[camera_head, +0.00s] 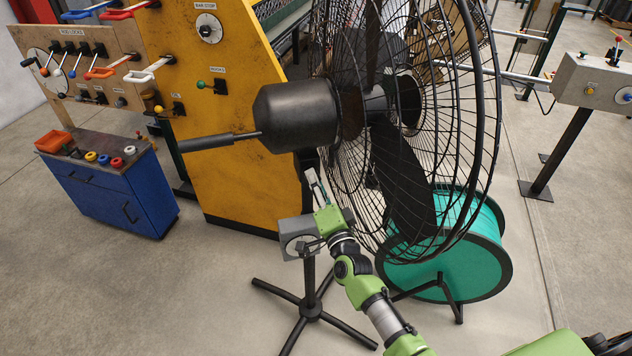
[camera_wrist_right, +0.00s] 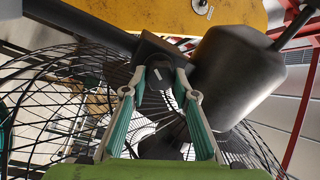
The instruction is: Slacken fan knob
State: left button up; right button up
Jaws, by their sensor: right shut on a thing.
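The large black fan stands in the middle of the head view, with its dark motor housing (camera_head: 295,115) toward the yellow machine and its wire cage to the right. My right gripper (camera_head: 314,180) reaches up from below, just under the motor housing. In the right wrist view its two fingers close on a small dark knob (camera_wrist_right: 158,77) on a black block beside the motor housing (camera_wrist_right: 235,75). The knob is hidden in the head view. My left gripper is not in view.
A yellow machine panel (camera_head: 225,110) stands behind the fan. A grey box on a black stand (camera_head: 311,300) is close by my right wrist. A teal spool (camera_head: 470,265) stands at the right, and a blue cabinet (camera_head: 120,200) at the left. Floor is clear at front left.

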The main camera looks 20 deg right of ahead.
jog(key=shift+r+n+g+y+p, duration=0.15)
jog(key=shift+n+p, duration=0.45)
jog(key=shift+n, duration=1.6)
jog(key=shift+f+n+g+y+p, duration=0.1)
jog(key=shift+n+g+y+p, duration=0.3)
jog(key=shift+n, duration=1.8)
jog(key=shift+r+n+t+y+p, duration=0.1)
jog(key=shift+n+p, duration=0.65)
jog(key=shift+n, duration=1.45)
jog(key=o, duration=1.1)
jog(key=s, duration=1.2)
jog(key=shift+d, duration=0.35)
